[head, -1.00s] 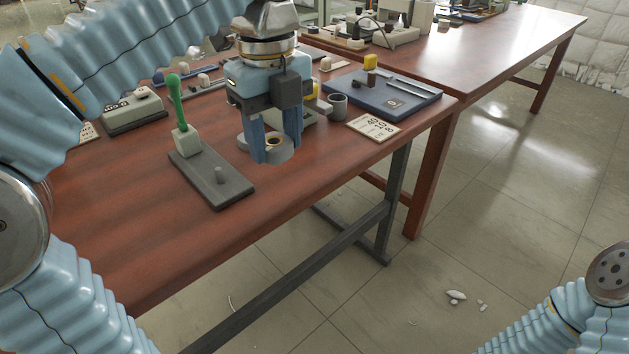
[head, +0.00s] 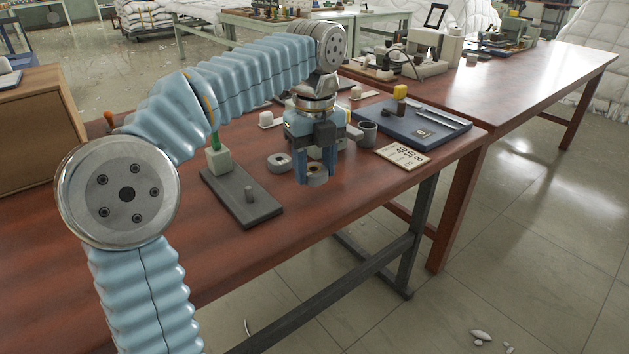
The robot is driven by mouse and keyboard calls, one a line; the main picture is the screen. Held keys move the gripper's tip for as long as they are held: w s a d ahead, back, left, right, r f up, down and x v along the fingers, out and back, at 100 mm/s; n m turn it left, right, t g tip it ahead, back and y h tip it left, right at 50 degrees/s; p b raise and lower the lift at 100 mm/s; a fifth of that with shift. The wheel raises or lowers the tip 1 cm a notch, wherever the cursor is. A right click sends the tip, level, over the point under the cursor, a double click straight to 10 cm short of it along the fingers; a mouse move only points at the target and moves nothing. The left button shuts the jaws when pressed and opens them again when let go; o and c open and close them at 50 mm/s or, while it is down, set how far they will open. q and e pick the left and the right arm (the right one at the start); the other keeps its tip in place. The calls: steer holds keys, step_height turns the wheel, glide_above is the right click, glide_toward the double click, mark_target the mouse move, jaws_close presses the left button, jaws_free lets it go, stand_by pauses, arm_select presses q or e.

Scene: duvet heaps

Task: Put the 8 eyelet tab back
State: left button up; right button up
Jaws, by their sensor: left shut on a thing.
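My left gripper (head: 316,180) points down above the red-brown table (head: 330,215). Its blue fingers are shut on a small grey round piece (head: 317,179), mostly hidden between them. Whether this is the 8 eyelet tab I cannot tell, as no marking is readable. A round grey base (head: 279,162) with a hole stands on the table just left of the fingers, apart from the held piece. My right gripper is out of view.
A grey cup (head: 367,134) and a pale printed card (head: 403,157) are to the right of the gripper. Behind them lies a dark blue tray (head: 440,134) with a yellow-topped item (head: 400,92). The table's front edge is close, with open floor beyond.

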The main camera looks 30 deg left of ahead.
mark_target(314, 195)
arm_select(q)
steer(key=shift+w+a+f+b, duration=0.1)
steer(key=shift+f+b, duration=0.05)
steer(key=shift+f, duration=0.75)
steer(key=shift+w+a+f+b, duration=0.1)
steer(key=shift+f+b, duration=0.05)
steer(key=shift+f, duration=0.75)
steer(key=shift+f, duration=0.15)
steer(key=o, duration=1.1)
step_height(314, 195, up, 12)
steer(key=p, duration=0.3)
steer(key=shift+p, duration=0.3)
